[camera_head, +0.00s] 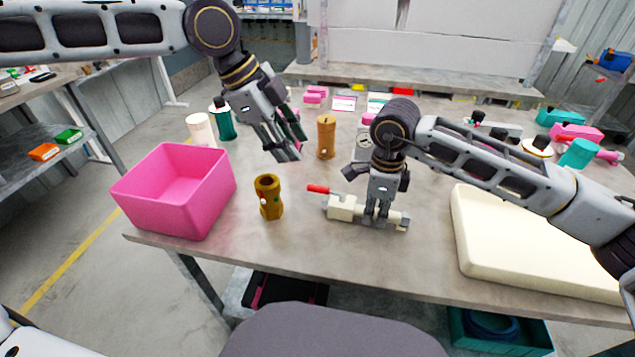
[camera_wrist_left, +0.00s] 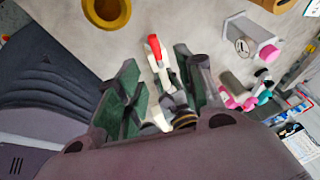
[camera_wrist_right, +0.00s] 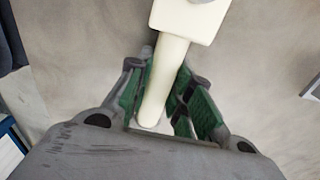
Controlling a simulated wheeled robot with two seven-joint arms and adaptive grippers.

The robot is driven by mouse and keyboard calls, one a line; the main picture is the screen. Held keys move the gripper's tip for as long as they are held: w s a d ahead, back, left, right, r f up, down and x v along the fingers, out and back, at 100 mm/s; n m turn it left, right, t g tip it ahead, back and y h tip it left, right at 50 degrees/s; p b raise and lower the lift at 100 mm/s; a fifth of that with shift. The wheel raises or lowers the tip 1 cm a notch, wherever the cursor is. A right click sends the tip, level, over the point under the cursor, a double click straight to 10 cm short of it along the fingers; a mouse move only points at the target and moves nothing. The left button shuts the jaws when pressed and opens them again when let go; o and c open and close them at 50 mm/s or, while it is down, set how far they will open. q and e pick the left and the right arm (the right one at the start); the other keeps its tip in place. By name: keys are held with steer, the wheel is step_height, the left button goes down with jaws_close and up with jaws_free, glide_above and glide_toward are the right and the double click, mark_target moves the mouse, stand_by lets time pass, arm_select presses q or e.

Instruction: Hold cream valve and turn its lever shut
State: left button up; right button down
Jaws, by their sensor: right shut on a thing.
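The cream valve (camera_head: 344,208) lies on the table in front of me, with its red-tipped lever (camera_head: 319,189) at its left end. In the left wrist view the red lever (camera_wrist_left: 154,47) shows beyond the fingers. My right gripper (camera_head: 377,213) points down and is shut on the valve's cream pipe end; the right wrist view shows the pipe (camera_wrist_right: 165,80) between its green pads. My left gripper (camera_head: 288,150) is open and empty, above the table, up and to the left of the lever. The part of the valve behind the right fingers is hidden.
A pink bin (camera_head: 175,205) stands at the table's left edge. A brass hex fitting (camera_head: 269,197) stands between it and the valve. An orange-brown cylinder (camera_head: 326,138) stands behind the valve. A cream tray (camera_head: 520,250) lies to the right. Bare table lies in front of the valve.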

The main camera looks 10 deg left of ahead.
mark_target(320, 187)
arm_select(q)
steer(key=shift+s+d+f, duration=0.1)
steer(key=shift+s+d, duration=0.25)
steer(key=shift+d, duration=0.1)
steer(key=shift+f, duration=0.1)
steer(key=shift+x, duration=5.9)
steer(key=shift+c, duration=0.4)
jaws_close()
